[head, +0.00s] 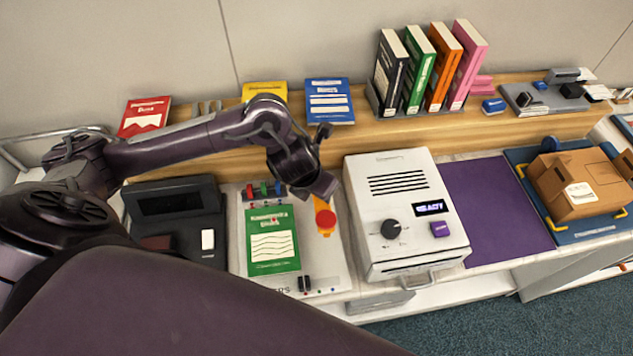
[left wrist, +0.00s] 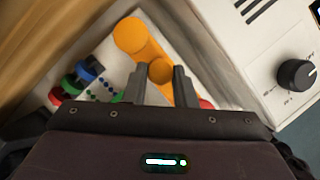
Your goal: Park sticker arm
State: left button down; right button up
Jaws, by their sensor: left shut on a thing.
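The sticker arm is an orange bar (head: 323,208) with a red round end (head: 326,219), at the right side of a white board in the head view. In the left wrist view the orange arm (left wrist: 152,52) runs diagonally, with a round orange end at the upper left and a knob (left wrist: 160,72) between my fingers. My left gripper (left wrist: 160,78) is shut on that knob. Its fingers are mostly hidden by the wrist in the head view (head: 318,190). Part of the red end shows at the right finger in the wrist view. My right gripper is not in view.
A green booklet (head: 272,240) lies on the white board (head: 335,262), with red, green and blue pegs (head: 264,190) behind it. A white machine with a dial (head: 405,215) stands close on the right. A wooden shelf runs behind.

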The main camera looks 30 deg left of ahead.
pick_arm(q)
jog(key=shift+w+r, duration=0.1)
jog(key=shift+w, duration=0.05)
dwell(0.3)
jog(key=c, duration=1.2)
grip_release()
jog(key=p+v, duration=0.2)
jog(key=v, duration=0.5)
jog(key=shift+s+d+r, duration=0.1)
jog(key=shift+s+r, duration=0.15)
jog(key=shift+r, duration=0.05)
